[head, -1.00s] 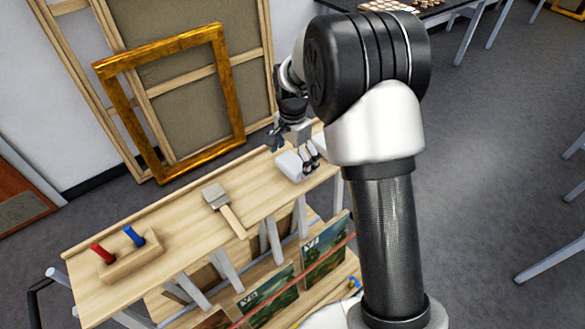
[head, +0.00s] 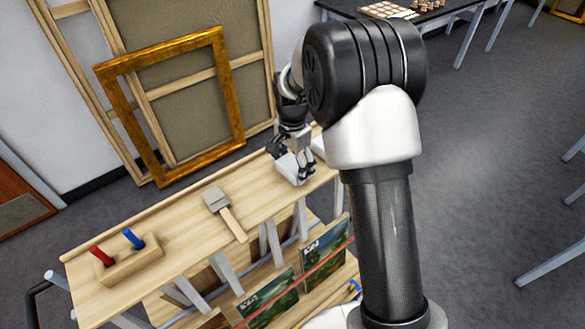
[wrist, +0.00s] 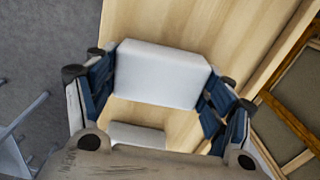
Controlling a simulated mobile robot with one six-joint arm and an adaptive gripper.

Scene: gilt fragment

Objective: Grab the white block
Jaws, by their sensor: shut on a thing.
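The white block (wrist: 160,74) is between the two blue-padded fingers of my gripper (wrist: 158,88) in the wrist view, with a finger against each end. In the head view the white block (head: 289,168) shows at the right end of the wooden bench top, partly covered by my gripper (head: 292,158). My gripper is shut on it. I cannot tell whether the block still touches the bench. A second pale block (wrist: 137,135) lies nearer the palm in the wrist view, partly hidden by the gripper body.
On the bench top (head: 165,238) lie a flat brush (head: 222,212) and a wooden holder (head: 130,266) with a red and a blue handle. A gilt frame (head: 236,95) leans behind. Paintings (head: 270,303) stand on the shelf below. Bare bench lies between brush and holder.

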